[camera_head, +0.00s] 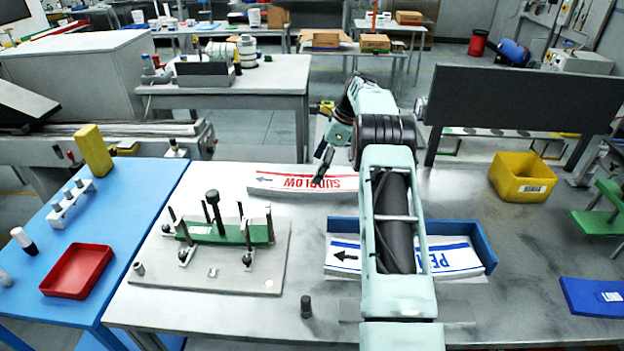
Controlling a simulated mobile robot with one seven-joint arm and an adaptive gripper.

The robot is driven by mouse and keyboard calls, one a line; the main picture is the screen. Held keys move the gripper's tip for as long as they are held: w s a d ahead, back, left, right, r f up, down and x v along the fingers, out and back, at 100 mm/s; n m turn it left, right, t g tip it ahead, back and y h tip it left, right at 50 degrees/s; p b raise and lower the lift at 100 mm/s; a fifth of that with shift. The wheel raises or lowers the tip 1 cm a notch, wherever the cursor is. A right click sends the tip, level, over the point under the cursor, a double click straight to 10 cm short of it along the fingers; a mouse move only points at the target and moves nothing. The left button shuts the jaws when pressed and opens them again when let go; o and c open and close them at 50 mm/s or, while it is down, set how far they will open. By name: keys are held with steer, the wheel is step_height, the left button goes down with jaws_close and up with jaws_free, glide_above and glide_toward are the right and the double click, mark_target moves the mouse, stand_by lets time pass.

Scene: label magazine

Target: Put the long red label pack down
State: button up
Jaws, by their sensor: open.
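My gripper (321,178) is open, with a dark finger pointing down in front of the pack's right part. I cannot tell whether the finger touches the pack.
A blue tray (484,246) with white, blue-printed label packs (345,256) sits partly behind my arm. A fixture plate (215,280) with upright pins and a green block stands left. A yellow bin (522,178) is right. A black post (306,307) stands in front.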

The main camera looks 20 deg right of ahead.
steer(key=v, duration=0.6)
steer(key=shift+r, duration=0.1)
